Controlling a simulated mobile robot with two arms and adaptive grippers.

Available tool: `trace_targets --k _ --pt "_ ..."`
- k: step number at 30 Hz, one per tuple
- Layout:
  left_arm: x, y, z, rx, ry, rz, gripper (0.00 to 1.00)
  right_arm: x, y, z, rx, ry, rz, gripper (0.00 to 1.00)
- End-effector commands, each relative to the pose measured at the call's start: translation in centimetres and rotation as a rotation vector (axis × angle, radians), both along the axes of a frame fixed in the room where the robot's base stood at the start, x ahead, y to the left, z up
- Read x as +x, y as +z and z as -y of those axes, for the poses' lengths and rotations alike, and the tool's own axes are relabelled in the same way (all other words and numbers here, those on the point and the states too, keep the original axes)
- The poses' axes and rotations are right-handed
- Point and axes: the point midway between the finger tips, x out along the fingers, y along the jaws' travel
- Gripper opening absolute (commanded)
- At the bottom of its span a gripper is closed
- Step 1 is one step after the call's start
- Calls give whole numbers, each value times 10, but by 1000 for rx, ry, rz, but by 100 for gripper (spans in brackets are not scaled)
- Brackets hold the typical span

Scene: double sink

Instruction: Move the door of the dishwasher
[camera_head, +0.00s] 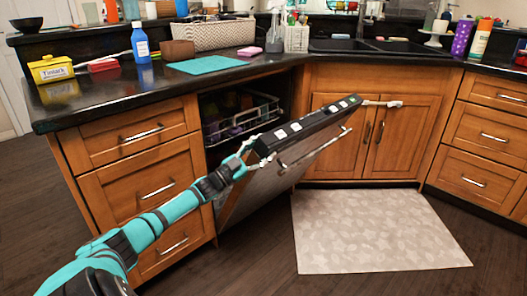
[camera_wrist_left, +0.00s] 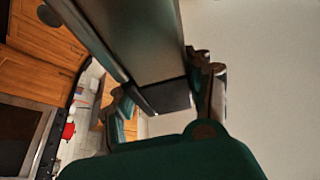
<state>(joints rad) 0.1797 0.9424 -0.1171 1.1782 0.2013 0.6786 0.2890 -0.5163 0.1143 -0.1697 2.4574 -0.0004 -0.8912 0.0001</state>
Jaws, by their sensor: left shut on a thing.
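The dishwasher door (camera_head: 290,165) hangs partly open, tilted outward from the counter front. Its dark top edge with light buttons faces up, and a bar handle runs along its outer face. My left gripper (camera_head: 249,150) is at the left end of the door's top edge, shut on the door. In the left wrist view the door (camera_wrist_left: 135,40) runs down between the fingers of my left gripper (camera_wrist_left: 165,95). Inside the dishwasher (camera_head: 238,112) a rack with dishes shows. My right gripper is not in view.
A pale patterned mat (camera_head: 370,232) lies on the dark floor right of the door. Wooden drawers (camera_head: 140,165) stand at left, and sink cabinets (camera_head: 385,135) behind. The black counter (camera_head: 120,95) holds a yellow box (camera_head: 52,68), a blue bottle (camera_head: 141,45) and a basket (camera_head: 215,33).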

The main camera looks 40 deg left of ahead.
Motion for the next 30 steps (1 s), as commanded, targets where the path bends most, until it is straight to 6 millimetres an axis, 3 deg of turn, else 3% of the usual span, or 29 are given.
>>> trace_targets --k 2,3,8,20,30 --pt "0 0 -1 3 2 -2 0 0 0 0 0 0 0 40" --pt "0 0 -1 4 3 -2 55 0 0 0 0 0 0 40" --pt "0 -1 0 3 2 -1 76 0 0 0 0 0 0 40" --pt "-7 -4 -1 1 1 -3 76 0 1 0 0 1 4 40" --pt "-60 -25 -14 1 1 -8 76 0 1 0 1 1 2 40"
